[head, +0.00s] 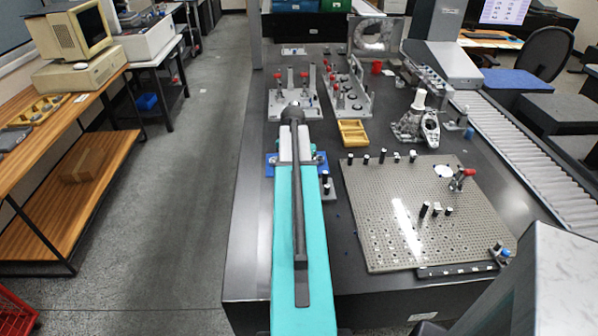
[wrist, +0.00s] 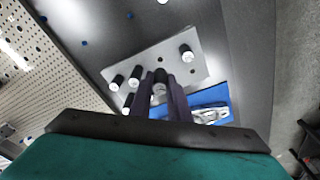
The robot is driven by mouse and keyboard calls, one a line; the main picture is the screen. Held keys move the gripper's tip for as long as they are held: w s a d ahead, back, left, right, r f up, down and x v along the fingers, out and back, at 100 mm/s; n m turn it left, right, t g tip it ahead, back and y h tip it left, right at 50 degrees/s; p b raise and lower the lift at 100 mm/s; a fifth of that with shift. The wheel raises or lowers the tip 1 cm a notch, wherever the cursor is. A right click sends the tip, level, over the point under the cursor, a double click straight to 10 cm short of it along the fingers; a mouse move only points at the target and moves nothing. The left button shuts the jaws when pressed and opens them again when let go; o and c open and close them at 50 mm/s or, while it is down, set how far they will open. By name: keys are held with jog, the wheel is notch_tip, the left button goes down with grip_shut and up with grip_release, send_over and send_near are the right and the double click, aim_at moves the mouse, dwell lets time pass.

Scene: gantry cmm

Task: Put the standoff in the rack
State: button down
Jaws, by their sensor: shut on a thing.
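The standoff (wrist: 159,88), dark with a pale metal end, is between the two dark fingers of my gripper (wrist: 163,90) in the wrist view. My gripper is shut on it, over the grey plate that appears to be the rack (wrist: 158,60). Several other black standoffs with silver ends stand on this plate, close to the left of the fingers and farther off to the right. I cannot tell whether the held standoff touches the plate. In the head view my teal arm hides the fingertips and most of the rack (head: 332,193).
A perforated fixture plate (head: 400,225) with standoffs and a red clamp lies to the right. A blue piece (wrist: 215,112) with a metal part lies beside the rack. A yellow tray (head: 353,132) and several metal fixtures stand farther back. Dark table surface is clear between them.

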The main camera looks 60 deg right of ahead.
jog(key=shift+f+b, duration=1.4)
jog(key=shift+f, duration=0.85)
jog(key=shift+p, duration=0.55)
dwell(0.5)
jog(key=shift+f+b, duration=0.4)
jog(key=shift+f, duration=0.45)
dwell(0.9)
jog(key=c, duration=1.6)
grip_release()
jog(key=shift+s+a+r, duration=0.1)
jog(key=shift+r, duration=0.05)
